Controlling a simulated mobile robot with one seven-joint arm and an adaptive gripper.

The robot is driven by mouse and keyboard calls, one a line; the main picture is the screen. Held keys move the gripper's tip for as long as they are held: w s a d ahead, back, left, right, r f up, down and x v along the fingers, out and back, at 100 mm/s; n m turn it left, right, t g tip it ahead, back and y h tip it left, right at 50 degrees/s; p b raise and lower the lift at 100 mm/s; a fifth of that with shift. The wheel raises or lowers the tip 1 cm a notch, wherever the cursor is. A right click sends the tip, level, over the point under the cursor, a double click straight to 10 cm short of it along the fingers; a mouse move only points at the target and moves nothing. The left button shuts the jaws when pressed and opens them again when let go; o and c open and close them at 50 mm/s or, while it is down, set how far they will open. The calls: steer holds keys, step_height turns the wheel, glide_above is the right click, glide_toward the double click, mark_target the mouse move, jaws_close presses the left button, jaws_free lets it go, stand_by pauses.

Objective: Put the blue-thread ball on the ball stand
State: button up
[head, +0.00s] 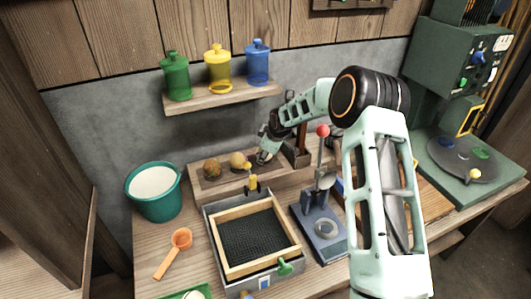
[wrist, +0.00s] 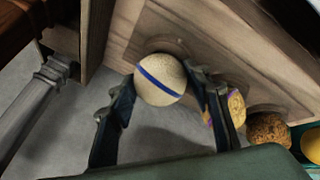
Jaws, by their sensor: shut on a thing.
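The blue-thread ball (wrist: 160,80), pale and speckled with a blue band, sits between my gripper's fingers (wrist: 165,100) in the wrist view. My gripper (head: 263,156) is shut on it. The ball overlaps the edge of a round recess in the wooden ball stand (wrist: 215,50); I cannot tell whether it touches the wood. In the head view the stand (head: 208,187) is a long wooden block against the back wall, with my gripper at its top. The held ball cannot be made out there.
A purple-thread ball (wrist: 237,107) is close beside one finger, and a brown ball (wrist: 268,130) lies beyond it. A shelf with coloured jars (head: 218,72) hangs above. A sieve tray (head: 250,240), a teal bucket (head: 155,205) and a red-knobbed press (head: 322,215) stand in front.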

steer(key=shift+f, duration=0.15)
steer(key=o, duration=1.4)
steer(key=v, duration=1.2)
steer(key=shift+a, duration=0.1)
